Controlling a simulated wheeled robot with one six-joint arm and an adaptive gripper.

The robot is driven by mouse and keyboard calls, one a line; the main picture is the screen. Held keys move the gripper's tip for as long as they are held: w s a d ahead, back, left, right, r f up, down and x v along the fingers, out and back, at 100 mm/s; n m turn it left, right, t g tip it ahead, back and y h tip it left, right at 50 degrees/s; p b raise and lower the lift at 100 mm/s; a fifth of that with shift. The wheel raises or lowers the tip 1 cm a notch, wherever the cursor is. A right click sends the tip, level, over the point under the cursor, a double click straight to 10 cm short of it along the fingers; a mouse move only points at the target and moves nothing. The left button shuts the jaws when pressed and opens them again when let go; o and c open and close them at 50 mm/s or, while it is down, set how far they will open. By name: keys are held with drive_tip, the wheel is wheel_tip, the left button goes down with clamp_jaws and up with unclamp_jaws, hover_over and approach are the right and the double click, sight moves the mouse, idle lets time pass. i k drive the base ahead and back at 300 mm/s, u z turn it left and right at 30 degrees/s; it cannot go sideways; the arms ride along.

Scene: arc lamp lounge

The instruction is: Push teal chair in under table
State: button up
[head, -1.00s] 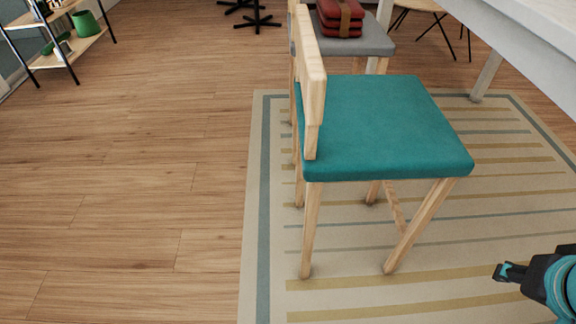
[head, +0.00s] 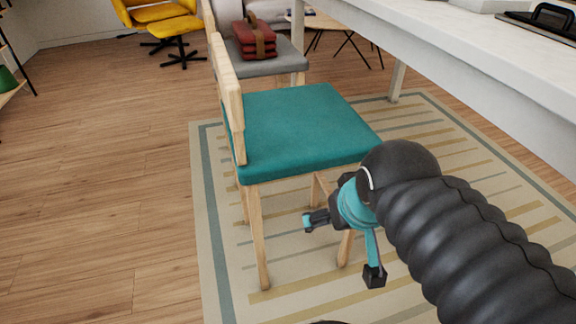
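The teal chair (head: 300,125) stands upright on the striped rug in the middle of the head view. It has a teal padded seat, light wooden legs and a wooden backrest (head: 229,95) on its left side. The white table (head: 470,80) is to the right, and the seat's right edge is clear of the tabletop in the picture. My gripper (head: 340,253) is in front of the chair's near side, low near its front legs, with its two fingers spread and nothing between them. My arm hides part of the near right leg. I cannot tell whether the gripper touches the chair.
A yellow armchair and footstool (head: 162,28) are at the back left. Wooden floor (head: 110,180) to the left is clear. A table leg (head: 396,82) stands behind right.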

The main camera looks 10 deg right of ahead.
sight(272, 134)
drive_tip(key=z, duration=1.4)
drive_tip(key=k, duration=0.85)
drive_tip(key=u, duration=1.4)
drive_tip(key=i, duration=0.5)
drive_tip(key=u, duration=0.05)
